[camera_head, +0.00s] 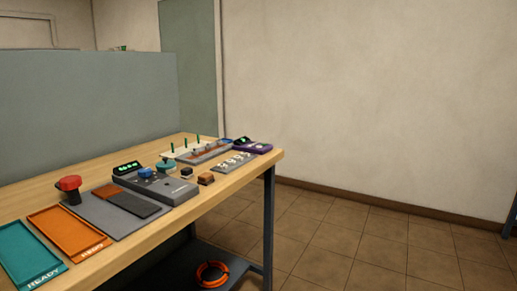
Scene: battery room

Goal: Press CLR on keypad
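No label reading CLR can be made out in the head view. A small grey panel with several pale raised pieces (234,161) lies near the table's right end; it may be the keypad, but I cannot tell. A purple device with a dark face (258,148) lies just behind it, near the far right corner. A grey device with a green-lit display and a blue knob (172,191) sits nearer, at mid table. My gripper is not in view.
The wooden table (262,164) also holds a teal READY tray (25,255), an orange tray (68,231), a red knob (69,184) and a grey mat (90,208). A grey partition (85,105) stands behind. An orange coil (212,273) lies below. Floor at right is clear.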

